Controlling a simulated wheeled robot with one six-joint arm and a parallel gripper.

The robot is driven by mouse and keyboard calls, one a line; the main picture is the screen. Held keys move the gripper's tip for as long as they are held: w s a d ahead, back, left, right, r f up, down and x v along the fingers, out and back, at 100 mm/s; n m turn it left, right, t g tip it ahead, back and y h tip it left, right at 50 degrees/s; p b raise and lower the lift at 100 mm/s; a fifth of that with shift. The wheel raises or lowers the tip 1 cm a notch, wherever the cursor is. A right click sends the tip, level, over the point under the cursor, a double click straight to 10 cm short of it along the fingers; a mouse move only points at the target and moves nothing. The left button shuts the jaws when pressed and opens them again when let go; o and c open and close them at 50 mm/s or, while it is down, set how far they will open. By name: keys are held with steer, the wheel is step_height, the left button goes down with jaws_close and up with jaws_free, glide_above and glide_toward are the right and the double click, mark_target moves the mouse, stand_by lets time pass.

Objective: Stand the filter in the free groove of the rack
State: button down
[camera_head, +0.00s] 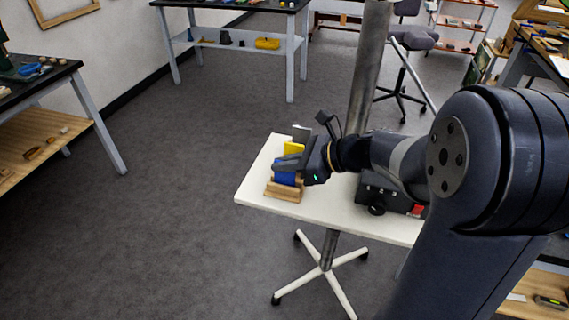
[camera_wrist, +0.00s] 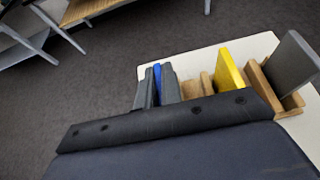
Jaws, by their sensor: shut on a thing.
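My gripper (camera_head: 290,168) is shut on a blue filter (camera_head: 285,179), a thin upright plate. In the wrist view the filter's blue edge (camera_wrist: 157,79) shows between the two grey fingers. The wooden rack (camera_head: 283,192) stands on the white table, and its dividers also show in the wrist view (camera_wrist: 190,89). The blue filter is at the rack's near end; its lower edge is hidden, so I cannot tell whether it sits in a groove. A yellow plate (camera_wrist: 229,72) and a grey plate (camera_wrist: 292,66) stand in the rack farther along.
The white table (camera_head: 252,188) is small, with a post (camera_head: 369,70) rising behind my arm. A black case (camera_head: 376,192) lies right of the rack, partly behind my arm. Table surface is bare left of the rack. Workbenches stand farther off.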

steer(key=c, duration=2)
jaws_free()
steer(key=shift+f, duration=0.1)
steer(key=o, duration=0.4)
steer(key=shift+r, duration=0.3)
steer(key=v, duration=1.2)
steer(key=shift+f, duration=0.15)
